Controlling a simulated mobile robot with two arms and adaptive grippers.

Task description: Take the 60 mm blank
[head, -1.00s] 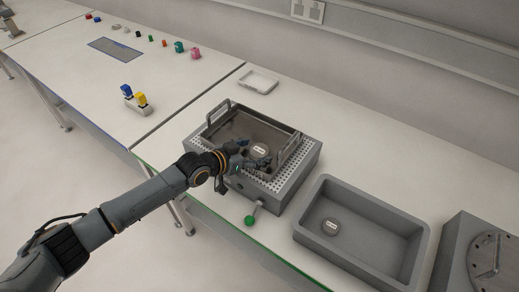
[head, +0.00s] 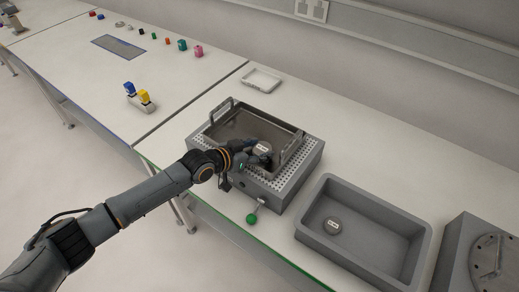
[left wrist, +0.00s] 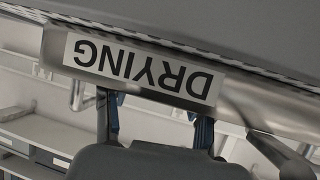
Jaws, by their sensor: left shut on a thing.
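A round grey metal blank (head: 263,147) with a small white label lies at the right end of the metal basket (head: 233,124). My left gripper (head: 257,153) reaches in over the basket's near side and is shut on this blank, its fingers at the blank's near edge. I cannot read the label's size. A second round labelled blank (head: 332,226) lies in the grey bin to the right. My right gripper is not in view.
A deep grey bin (head: 420,240) stands to the right. A white tray (head: 262,79) lies behind. Small coloured items (head: 182,45) line the far-left bench.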

